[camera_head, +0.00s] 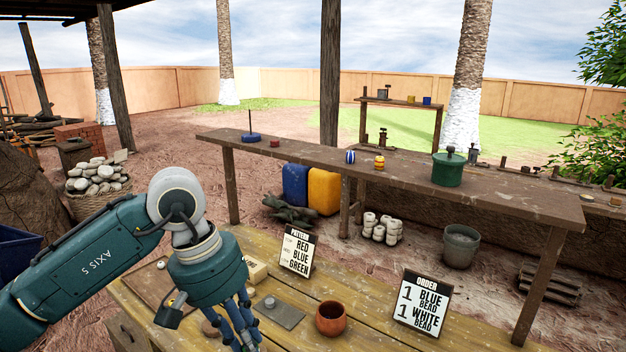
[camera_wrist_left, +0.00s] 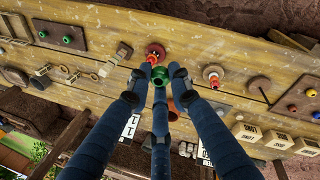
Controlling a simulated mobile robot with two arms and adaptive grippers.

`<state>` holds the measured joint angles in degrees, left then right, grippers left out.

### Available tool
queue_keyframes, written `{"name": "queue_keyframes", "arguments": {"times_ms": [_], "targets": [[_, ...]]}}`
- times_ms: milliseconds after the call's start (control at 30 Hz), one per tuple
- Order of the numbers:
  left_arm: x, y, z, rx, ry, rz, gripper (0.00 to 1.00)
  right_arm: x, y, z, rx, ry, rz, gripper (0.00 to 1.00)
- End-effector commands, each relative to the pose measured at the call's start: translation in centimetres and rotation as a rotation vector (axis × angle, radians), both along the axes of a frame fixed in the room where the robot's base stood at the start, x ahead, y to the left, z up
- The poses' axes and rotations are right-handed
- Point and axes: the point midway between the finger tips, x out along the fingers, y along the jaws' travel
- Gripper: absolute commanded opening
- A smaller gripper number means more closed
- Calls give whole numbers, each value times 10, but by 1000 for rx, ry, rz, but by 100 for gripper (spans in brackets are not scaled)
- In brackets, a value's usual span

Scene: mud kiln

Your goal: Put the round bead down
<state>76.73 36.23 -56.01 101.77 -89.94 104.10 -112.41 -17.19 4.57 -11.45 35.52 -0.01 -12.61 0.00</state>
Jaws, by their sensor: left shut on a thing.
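My left gripper (camera_head: 238,330) reaches down over the wooden worktable (camera_head: 375,337) from the left. In the left wrist view its blue fingers (camera_wrist_left: 158,76) close together on a small green round bead, partly covered by the fingers. A red-orange piece on a dark red disc (camera_wrist_left: 156,48) shows just beyond the fingertips; I cannot tell whether the bead touches it. In the head view the fingertips are near the table top, and the bead is hidden there. My right gripper is not in view.
A terracotta cup (camera_head: 331,318) stands right of my gripper, beside a grey plate (camera_head: 279,312). A pattern sign (camera_head: 297,252) and an order sign (camera_head: 422,303) stand on the table. Trays with coloured beads lie at left (camera_wrist_left: 64,28) and right (camera_wrist_left: 301,98) in the wrist view.

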Motion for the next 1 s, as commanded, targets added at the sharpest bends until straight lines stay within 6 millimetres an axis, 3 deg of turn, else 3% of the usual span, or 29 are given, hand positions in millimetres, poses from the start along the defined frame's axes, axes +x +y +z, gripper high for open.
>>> {"name": "queue_keyframes", "arguments": {"times_ms": [33,200,367,567,767,1000], "targets": [[-13,20,-8,5,-1,-8,7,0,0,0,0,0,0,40],[-52,60,-23,21,-1,-50,7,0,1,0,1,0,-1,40],[-75,78,-31,35,3,-74,7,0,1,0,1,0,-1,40],[-79,81,-32,38,3,-81,7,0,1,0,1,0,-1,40],[-57,61,-25,20,-3,-64,7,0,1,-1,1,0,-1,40],[6,-13,0,-4,-3,-2,7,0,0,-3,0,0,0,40]]}}
